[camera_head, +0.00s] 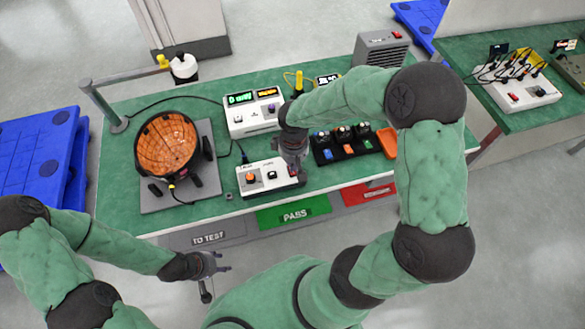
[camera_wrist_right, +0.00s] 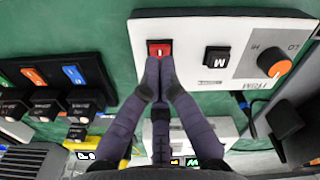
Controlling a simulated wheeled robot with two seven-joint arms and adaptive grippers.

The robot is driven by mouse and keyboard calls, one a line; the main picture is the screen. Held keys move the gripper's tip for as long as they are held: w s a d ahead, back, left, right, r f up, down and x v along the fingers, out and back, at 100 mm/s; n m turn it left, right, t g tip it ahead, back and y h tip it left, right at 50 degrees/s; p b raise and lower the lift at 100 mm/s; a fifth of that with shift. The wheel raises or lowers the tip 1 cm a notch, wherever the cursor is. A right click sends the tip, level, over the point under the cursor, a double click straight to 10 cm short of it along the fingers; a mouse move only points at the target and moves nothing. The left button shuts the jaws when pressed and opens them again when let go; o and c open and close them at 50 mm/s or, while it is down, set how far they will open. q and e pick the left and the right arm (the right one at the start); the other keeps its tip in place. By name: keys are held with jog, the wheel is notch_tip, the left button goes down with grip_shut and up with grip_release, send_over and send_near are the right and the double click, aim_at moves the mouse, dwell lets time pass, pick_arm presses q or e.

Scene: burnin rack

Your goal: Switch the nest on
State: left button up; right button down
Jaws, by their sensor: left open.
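A white control box (camera_head: 268,177) stands on the green bench, with an orange knob and switches on its top. In the right wrist view the box (camera_wrist_right: 200,28) shows a red rocker switch (camera_wrist_right: 159,48), a black switch (camera_wrist_right: 216,58) marked M and an orange HI/LO knob (camera_wrist_right: 274,62). My right gripper (camera_head: 293,170) is over the box's right end. In the wrist view its fingertips (camera_wrist_right: 160,72) are together at the lower edge of the red switch; contact cannot be told. My left gripper (camera_head: 220,264) is open and empty, in front of the bench.
A round orange-lined fixture (camera_head: 167,146) stands on a grey plate at left. A display unit (camera_head: 252,112) stands behind the box. A black rack (camera_head: 345,143) with several modules and an orange tray (camera_head: 387,142) lie to its right. Labelled bins (camera_head: 293,213) line the front edge.

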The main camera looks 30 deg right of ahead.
jog(key=shift+f+b, duration=0.85)
jog(key=shift+f, duration=0.3)
dwell(1.0)
jog(key=shift+r, duration=0.2)
jog(key=shift+r+p, duration=2.8)
jog(key=shift+r, duration=0.6)
jog(key=shift+f, duration=0.1)
